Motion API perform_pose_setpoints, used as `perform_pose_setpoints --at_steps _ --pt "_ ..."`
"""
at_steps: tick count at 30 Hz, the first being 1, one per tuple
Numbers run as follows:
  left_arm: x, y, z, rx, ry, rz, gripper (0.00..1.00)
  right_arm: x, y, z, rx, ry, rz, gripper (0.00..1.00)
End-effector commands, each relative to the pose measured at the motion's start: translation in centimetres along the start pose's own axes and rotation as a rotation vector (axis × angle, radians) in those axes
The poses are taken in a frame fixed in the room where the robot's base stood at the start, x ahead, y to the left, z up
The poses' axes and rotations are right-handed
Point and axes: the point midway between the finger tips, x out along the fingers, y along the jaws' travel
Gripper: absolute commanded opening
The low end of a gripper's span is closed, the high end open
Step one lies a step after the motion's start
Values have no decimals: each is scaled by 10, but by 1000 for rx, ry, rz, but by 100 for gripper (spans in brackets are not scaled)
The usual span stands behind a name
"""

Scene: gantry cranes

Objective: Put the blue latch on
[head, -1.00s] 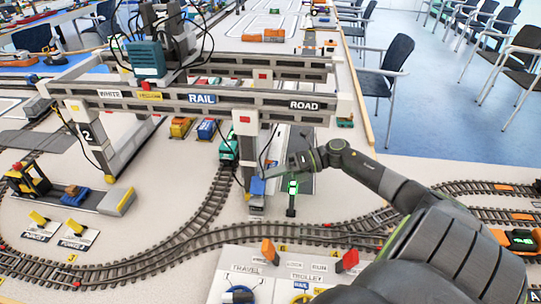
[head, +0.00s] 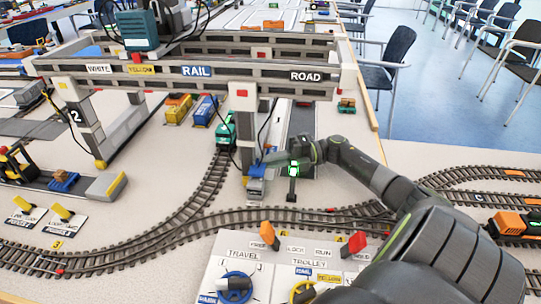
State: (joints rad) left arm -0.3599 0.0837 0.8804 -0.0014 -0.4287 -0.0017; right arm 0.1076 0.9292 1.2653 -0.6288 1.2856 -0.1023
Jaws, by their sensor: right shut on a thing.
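The blue latch (head: 256,171) is a small blue piece low on the near leg (head: 246,125) of the gantry crane, just above the leg's grey foot (head: 256,188). My right gripper (head: 264,167) reaches in from the right and is shut on the latch. The fingers partly cover the latch, so its exact seating on the leg cannot be told. My left gripper is not in view.
A signal post with a green light (head: 293,170) stands close right of the latch, under my right wrist. Curved rail track (head: 215,222) runs in front. A control panel (head: 236,262) with orange and red levers lies nearer. A teal locomotive (head: 226,132) stands left of the leg.

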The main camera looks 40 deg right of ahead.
Motion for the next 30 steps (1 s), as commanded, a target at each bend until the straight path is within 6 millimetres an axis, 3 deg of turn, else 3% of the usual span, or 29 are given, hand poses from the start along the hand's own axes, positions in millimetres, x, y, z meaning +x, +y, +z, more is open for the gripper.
perform_pose_setpoints --at_steps 17,18,22,30 --pt "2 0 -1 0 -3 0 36 -1 -3 0 39 -2 14 0" --pt "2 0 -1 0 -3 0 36 -1 -3 0 39 -2 14 15" --pt "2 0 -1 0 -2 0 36 -1 -3 0 38 -2 13 32" --pt "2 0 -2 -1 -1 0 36 -1 -5 0 39 -2 10 33"
